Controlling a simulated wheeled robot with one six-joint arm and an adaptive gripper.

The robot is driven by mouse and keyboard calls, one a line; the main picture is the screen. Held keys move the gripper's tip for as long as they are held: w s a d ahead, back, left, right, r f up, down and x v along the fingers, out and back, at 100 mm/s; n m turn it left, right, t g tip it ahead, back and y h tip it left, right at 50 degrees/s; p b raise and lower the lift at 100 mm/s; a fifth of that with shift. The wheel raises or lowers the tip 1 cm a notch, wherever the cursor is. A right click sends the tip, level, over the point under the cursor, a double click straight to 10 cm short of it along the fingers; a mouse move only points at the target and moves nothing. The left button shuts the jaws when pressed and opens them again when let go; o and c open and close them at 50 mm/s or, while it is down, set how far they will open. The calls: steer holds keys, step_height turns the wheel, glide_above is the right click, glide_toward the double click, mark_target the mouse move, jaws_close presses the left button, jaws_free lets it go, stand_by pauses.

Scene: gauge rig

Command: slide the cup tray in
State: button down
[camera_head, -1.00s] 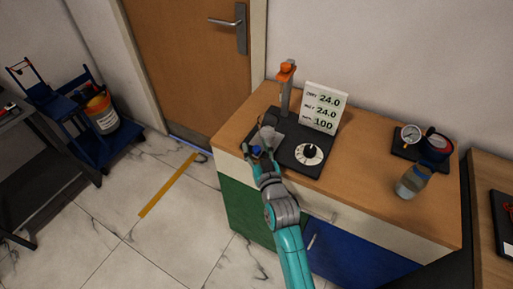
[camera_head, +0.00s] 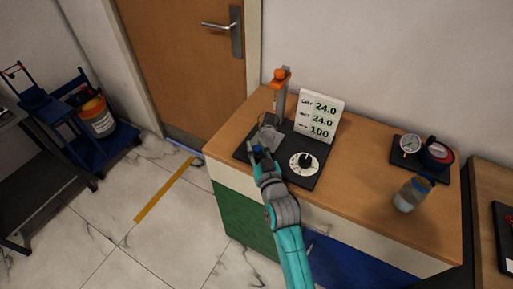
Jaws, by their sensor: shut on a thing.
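The gauge rig has a black base (camera_head: 318,150) on the wooden cabinet top, with a grey upright post (camera_head: 283,103) topped by an orange head (camera_head: 280,76). The cup tray (camera_head: 268,136) looks like a small grey piece on the left part of the base, just in front of the post's foot. My gripper (camera_head: 259,149) is at the tray's near side, shut on it at a small blue part. The fingers hide much of the grip, and any cup in the tray is too small to tell.
A white dial (camera_head: 304,163) with a black knob is right of my gripper. A readout card (camera_head: 319,115) stands behind it. A jar (camera_head: 412,194) and a gauge (camera_head: 410,144) are farther right. The cabinet top (camera_head: 360,160) between is clear.

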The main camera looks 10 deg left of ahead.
steer(key=c, duration=0.9)
jaws_free()
steer(key=shift+s, duration=0.1)
steer(key=v, duration=1.2)
steer(key=shift+c, duration=0.2)
